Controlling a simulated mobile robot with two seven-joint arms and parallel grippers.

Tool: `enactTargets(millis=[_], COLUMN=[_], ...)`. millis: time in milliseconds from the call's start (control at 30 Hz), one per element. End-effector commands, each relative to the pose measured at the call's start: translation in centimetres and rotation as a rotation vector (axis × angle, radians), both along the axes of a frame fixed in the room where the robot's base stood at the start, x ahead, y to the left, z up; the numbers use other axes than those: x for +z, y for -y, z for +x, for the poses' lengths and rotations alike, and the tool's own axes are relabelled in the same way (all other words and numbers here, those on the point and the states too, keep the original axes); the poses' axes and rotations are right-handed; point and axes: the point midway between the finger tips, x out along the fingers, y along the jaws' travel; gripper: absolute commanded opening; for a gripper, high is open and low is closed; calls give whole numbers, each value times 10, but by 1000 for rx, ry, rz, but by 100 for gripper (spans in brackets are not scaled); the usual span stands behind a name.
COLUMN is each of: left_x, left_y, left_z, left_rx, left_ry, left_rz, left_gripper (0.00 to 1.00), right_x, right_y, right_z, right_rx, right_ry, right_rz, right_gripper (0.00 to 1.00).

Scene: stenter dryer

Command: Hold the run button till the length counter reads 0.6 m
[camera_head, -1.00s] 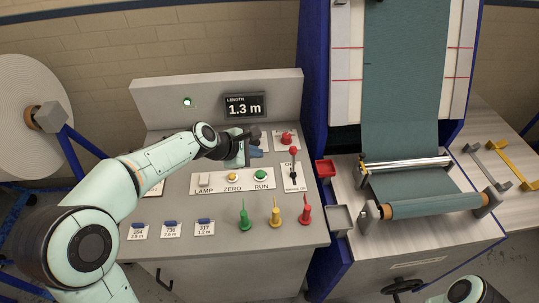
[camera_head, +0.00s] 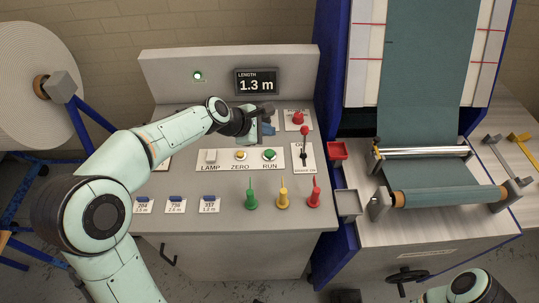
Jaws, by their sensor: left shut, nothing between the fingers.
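The green RUN button (camera_head: 269,154) sits on the white strip of the console, right of the yellow ZERO button (camera_head: 240,154) and the white LAMP switch (camera_head: 210,156). The dark length counter (camera_head: 256,81) on the upright back panel reads 1.3 m. My left gripper (camera_head: 266,122) is shut and empty, behind the RUN button in the picture and apart from it. Its arm comes in from the left and hides part of the console. My right gripper is not in view; only a bit of my right arm shows at the bottom right.
A red button (camera_head: 298,118) and a black lever with a red knob (camera_head: 305,143) stand right of the RUN button. Green, yellow and red pegs (camera_head: 283,193) and several labelled cards (camera_head: 176,204) line the front. The cloth roller (camera_head: 445,196) is at the right.

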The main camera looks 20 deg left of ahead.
Motion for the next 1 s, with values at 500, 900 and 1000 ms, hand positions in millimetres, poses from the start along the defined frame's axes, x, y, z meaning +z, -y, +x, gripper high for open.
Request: enactTargets(millis=[500, 900, 1000], left_x=[-63, -62, -62], left_y=[0, 0, 0], left_z=[0, 0, 0], left_rx=[1, 1, 1], left_ry=[0, 1, 1], left_rz=[1, 0, 0], left_gripper=[0, 0, 0], right_x=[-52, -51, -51], right_y=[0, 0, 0], right_z=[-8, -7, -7], right_rx=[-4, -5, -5], right_ry=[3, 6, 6], right_rz=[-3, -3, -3], right_gripper=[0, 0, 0])
